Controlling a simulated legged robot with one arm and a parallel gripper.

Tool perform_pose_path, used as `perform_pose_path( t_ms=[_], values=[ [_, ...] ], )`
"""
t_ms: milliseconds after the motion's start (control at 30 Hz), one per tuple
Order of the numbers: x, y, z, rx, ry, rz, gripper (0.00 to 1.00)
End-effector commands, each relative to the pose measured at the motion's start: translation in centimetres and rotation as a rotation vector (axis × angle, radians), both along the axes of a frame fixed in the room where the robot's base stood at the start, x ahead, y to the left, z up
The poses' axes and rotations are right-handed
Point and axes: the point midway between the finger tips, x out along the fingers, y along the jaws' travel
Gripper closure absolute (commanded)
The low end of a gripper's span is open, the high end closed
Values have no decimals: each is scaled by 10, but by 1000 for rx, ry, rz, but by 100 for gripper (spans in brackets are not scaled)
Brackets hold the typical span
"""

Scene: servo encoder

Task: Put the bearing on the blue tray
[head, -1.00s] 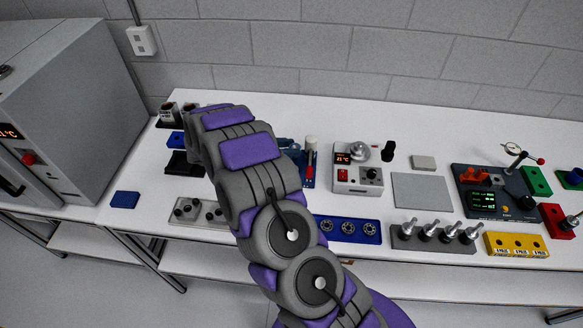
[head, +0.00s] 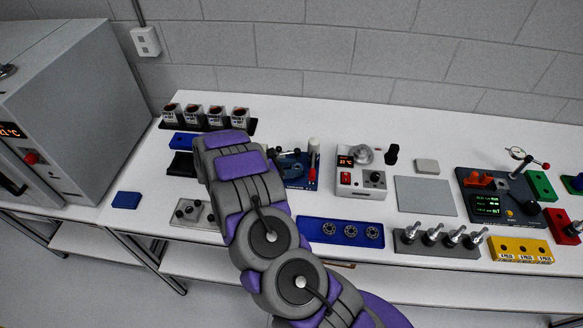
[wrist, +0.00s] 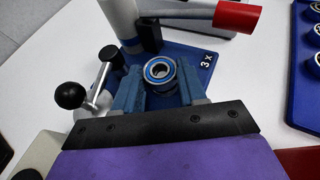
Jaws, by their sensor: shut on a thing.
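A bearing (wrist: 160,71), a metal ring with a blue seal, sits between the two blue fingers of my gripper (wrist: 160,88) in the wrist view. I cannot tell whether the bearing touches anything below. A long blue tray (head: 313,231) with several bearings in it lies near the table's front edge in the head view. Its edge also shows at the right of the wrist view (wrist: 297,95). My arm hides the gripper and held bearing in the head view.
A white cylinder (wrist: 119,17), a red-ended handle (wrist: 237,16) and a black-knobbed lever (wrist: 70,95) stand close around the gripper. A small blue square (head: 126,200) lies at the left. A grey block with metal pins (head: 437,248) is right of the long tray.

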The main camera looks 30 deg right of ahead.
Motion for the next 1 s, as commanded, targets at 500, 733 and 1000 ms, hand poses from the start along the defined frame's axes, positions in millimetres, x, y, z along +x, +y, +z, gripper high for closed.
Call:
perform_pose_path(
  t_ms=[500, 733, 1000],
  values=[
    [0, 0, -1, -1, 1, -1, 33],
    [0, 0, -3, 0, 0, -1, 33],
    [1, 14, 4, -3, 2, 2, 33]
  ],
)
